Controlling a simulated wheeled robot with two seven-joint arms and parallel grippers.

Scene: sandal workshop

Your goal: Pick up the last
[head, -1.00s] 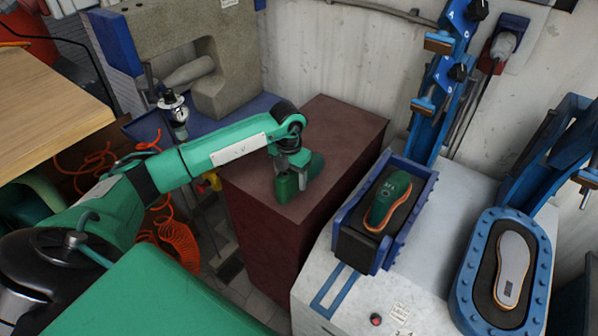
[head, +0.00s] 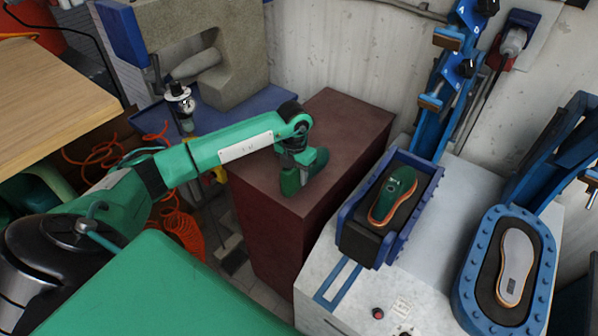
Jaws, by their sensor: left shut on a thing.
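A green last (head: 290,183) is at the top of the dark red cabinet (head: 345,125). My left gripper (head: 297,162) reaches down on it and is shut on it, covering its middle. Green parts show on both sides of the jaws. I cannot tell whether the last rests on the cabinet top or is just above it. A second green last (head: 396,184) with an orange-edged sole sits in the blue-framed press box (head: 432,190) to the right. My right gripper is out of view.
A grey sole with an orange edge (head: 515,268) lies in the blue oval mould (head: 467,290) on the white machine. Blue press arms (head: 428,130) stand behind. A grey machine (head: 245,70) stands at the back, a wooden table (head: 55,95) at the left. Orange hoses hang below.

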